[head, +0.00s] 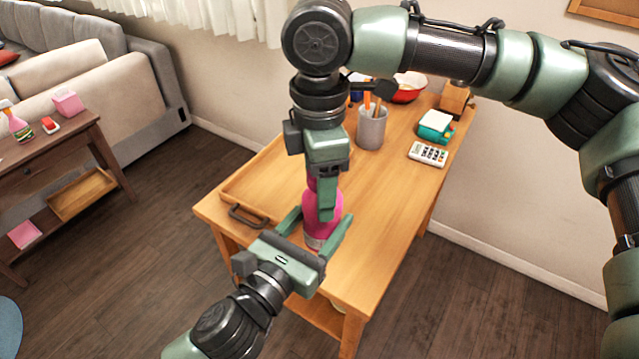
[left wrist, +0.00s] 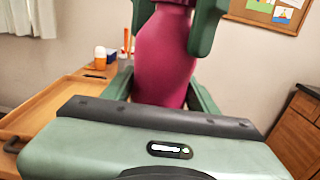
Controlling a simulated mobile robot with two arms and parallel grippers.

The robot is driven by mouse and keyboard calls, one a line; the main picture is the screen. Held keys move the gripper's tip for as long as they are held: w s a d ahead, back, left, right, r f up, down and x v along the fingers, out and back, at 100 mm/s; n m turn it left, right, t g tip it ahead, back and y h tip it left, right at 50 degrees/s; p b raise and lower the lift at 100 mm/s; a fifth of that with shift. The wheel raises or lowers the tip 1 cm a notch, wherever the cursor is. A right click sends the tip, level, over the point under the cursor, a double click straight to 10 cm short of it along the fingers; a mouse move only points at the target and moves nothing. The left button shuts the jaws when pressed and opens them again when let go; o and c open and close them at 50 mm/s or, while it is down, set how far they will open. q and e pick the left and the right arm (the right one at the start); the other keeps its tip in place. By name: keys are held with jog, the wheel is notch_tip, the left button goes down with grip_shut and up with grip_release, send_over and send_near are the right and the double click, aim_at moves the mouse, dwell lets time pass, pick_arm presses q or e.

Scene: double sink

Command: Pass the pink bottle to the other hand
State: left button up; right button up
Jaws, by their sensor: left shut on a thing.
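The pink bottle (head: 321,208) is upright between both grippers, over the near part of the wooden table. My left gripper (head: 314,230) reaches in from below and is shut on its lower body. In the left wrist view the bottle (left wrist: 165,60) stands between the left fingers. My right gripper (head: 325,195) points down from above, its fingers on either side of the bottle's upper part. They also show at the top of the left wrist view (left wrist: 178,25). Whether they press on the bottle is unclear. The bottle's top is mostly hidden by the right gripper.
The wooden table (head: 385,215) holds a tray (head: 245,185) with a dark handle, a grey cup (head: 371,130) with utensils, a red bowl (head: 408,88), a teal box (head: 436,124) and a calculator (head: 428,154). A side table (head: 60,150) and a sofa (head: 120,95) stand left.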

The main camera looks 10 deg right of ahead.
pick_arm(q)
jog(key=o, duration=1.5)
jog(key=shift+c, duration=0.2)
pick_arm(e)
jog(key=c, duration=0.5)
